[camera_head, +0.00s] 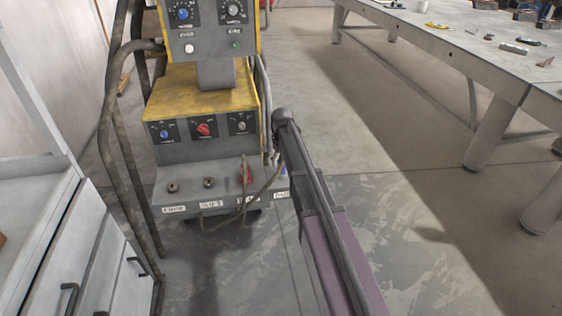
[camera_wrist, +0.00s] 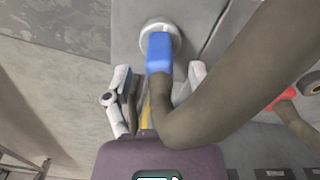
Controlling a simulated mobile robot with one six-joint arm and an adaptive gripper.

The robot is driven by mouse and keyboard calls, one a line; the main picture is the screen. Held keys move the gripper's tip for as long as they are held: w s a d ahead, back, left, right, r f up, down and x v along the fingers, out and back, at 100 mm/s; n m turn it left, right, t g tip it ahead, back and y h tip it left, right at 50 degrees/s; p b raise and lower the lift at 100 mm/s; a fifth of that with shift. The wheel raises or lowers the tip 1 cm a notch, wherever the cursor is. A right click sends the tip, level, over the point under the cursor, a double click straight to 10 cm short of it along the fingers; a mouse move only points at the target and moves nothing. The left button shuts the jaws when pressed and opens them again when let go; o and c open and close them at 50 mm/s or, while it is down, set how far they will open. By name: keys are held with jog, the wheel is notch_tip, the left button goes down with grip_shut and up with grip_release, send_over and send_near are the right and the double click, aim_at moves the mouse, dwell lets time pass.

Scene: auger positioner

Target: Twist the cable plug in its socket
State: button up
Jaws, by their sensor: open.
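In the wrist view a blue cable plug (camera_wrist: 160,52) sits at a round, whitish socket (camera_wrist: 152,24) on a grey panel. A thick dark cable (camera_wrist: 240,85) bends from the plug's near end and runs to the upper right, partly covering the right finger. My gripper (camera_wrist: 159,78) is open. Its fingers stand on either side of the plug's near end, with a visible gap on the left. Contact on the right cannot be told. In the head view my arm hides the blue plug and my gripper.
A red plug (camera_head: 246,174) is on the front shelf of the yellow and grey machine (camera_head: 185,92), with bare sockets (camera_head: 208,183) to its left. Thick cables (camera_head: 128,150) hang at its left. Grey drawers (camera_head: 85,255) stand at left, a workbench (camera_head: 450,50) at right. Floor between is clear.

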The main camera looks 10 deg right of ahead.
jog(key=shift+f+b, duration=0.7)
jog(key=shift+f, duration=0.3)
grip_shut()
